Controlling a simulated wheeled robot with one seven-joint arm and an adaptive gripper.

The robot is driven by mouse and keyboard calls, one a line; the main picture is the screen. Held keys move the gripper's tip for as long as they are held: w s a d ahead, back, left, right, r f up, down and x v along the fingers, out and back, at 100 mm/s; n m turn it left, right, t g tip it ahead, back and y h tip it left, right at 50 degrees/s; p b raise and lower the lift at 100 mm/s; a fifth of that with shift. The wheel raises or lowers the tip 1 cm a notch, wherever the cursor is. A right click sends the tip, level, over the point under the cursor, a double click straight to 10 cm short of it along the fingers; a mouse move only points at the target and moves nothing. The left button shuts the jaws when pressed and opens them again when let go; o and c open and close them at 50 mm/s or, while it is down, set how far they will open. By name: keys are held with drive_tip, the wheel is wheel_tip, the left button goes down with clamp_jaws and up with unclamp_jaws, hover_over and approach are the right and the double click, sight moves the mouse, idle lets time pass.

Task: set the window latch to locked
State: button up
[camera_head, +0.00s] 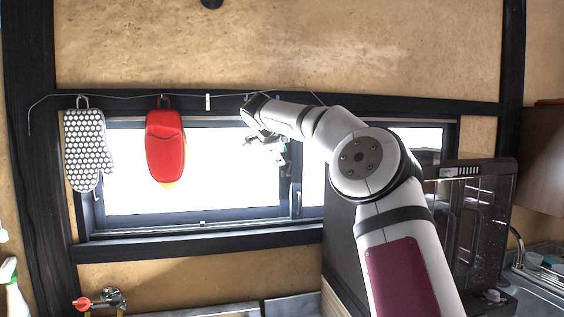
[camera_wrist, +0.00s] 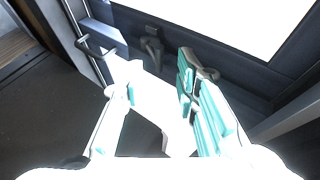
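The window (camera_head: 190,218) has a dark frame with bright panes and a central upright. In the wrist view, a small dark latch-like fitting (camera_wrist: 152,42) sits on the dark window frame, just beyond my gripper. Its locked or unlocked position cannot be told. My gripper (camera_wrist: 157,82) has its two teal-padded fingers spread apart, with nothing seen held between them. In the head view my gripper (camera_head: 268,146) is in front of the window, left of the central upright. My arm hides part of the window's right side.
A dotted oven mitt (camera_head: 85,150) and a red mitt (camera_head: 165,145) hang from a wire left of my gripper. A dark cabinet-like appliance (camera_head: 475,225) stands right of my arm. A black bar-shaped handle (camera_wrist: 97,46) shows at upper left in the wrist view. A tap (camera_head: 100,299) is below left.

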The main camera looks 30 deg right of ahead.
drive_tip(key=v, duration=0.6)
drive_tip(key=shift+f, duration=0.1)
drive_tip(key=s+a+r+n+t+y, duration=0.1)
drive_tip(key=a+r+n+t, duration=0.4)
drive_tip(key=a, duration=0.4)
drive_tip(key=a+r+n+t, duration=0.4)
drive_tip(key=a+r, duration=0.4)
drive_tip(key=s+a+f+n+y, duration=0.3)
drive_tip(key=s+a+n+y, duration=0.6)
drive_tip(key=a, duration=0.4)
drive_tip(key=s+a+f+n+g, duration=0.1)
drive_tip(key=s+f+n+g, duration=0.35)
drive_tip(key=s+f, duration=0.8)
drive_tip(key=s+d+f+g+h, duration=0.1)
drive_tip(key=s+d+f+g, duration=0.2)
drive_tip(key=s+f, duration=0.6)
drive_tip(key=s+d+f+n+g+h, duration=0.1)
drive_tip(key=s+d+f+g, duration=0.3)
drive_tip(key=s+f, duration=0.6)
drive_tip(key=s+d, duration=0.2)
drive_tip(key=s, duration=0.3)
drive_tip(key=shift+d, duration=0.35)
